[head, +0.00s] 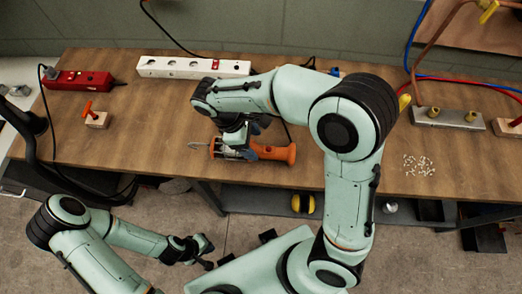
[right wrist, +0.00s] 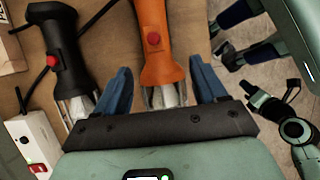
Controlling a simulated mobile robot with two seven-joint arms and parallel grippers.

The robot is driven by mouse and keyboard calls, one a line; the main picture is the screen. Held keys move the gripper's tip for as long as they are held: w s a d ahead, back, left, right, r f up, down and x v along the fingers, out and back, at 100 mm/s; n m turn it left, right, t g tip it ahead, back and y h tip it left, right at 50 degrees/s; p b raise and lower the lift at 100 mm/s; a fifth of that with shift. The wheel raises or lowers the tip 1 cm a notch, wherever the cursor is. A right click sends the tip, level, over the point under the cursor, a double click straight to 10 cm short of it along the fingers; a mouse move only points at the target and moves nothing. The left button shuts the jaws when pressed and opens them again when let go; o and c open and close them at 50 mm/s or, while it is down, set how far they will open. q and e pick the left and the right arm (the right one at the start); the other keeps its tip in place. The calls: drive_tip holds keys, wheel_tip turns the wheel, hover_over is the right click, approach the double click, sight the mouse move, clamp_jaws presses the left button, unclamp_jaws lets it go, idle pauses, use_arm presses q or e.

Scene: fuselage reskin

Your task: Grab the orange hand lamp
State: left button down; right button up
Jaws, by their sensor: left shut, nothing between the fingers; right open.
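The orange hand lamp (head: 278,153) lies on its side on the wooden bench near its front edge. In the right wrist view the lamp (right wrist: 154,45) has a red button on its orange handle and a clear head end. My right gripper (right wrist: 166,88) is open, with its blue fingers on either side of the lamp's head end, apart from it. In the head view my right gripper (head: 240,143) is over the lamp and partly hides it. My left gripper (head: 207,252) is shut and empty, low in front of the bench.
A black hand lamp (right wrist: 66,50) lies beside the orange one. White (head: 190,67) and red (head: 78,80) power strips lie at the back. A wooden block with an orange handle (head: 96,118) stands at left. Small bits (head: 417,165) and a metal bar (head: 448,120) lie at right.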

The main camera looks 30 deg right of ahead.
sight(259, 149)
drive_tip(key=shift+d+f, duration=0.25)
drive_tip(key=shift+f, duration=0.4)
drive_tip(key=x, duration=0.5)
drive_tip(key=shift+s+f+b, duration=0.1)
drive_tip(key=shift+f+b, duration=0.05)
drive_tip(key=shift+b, duration=0.25)
clamp_jaws()
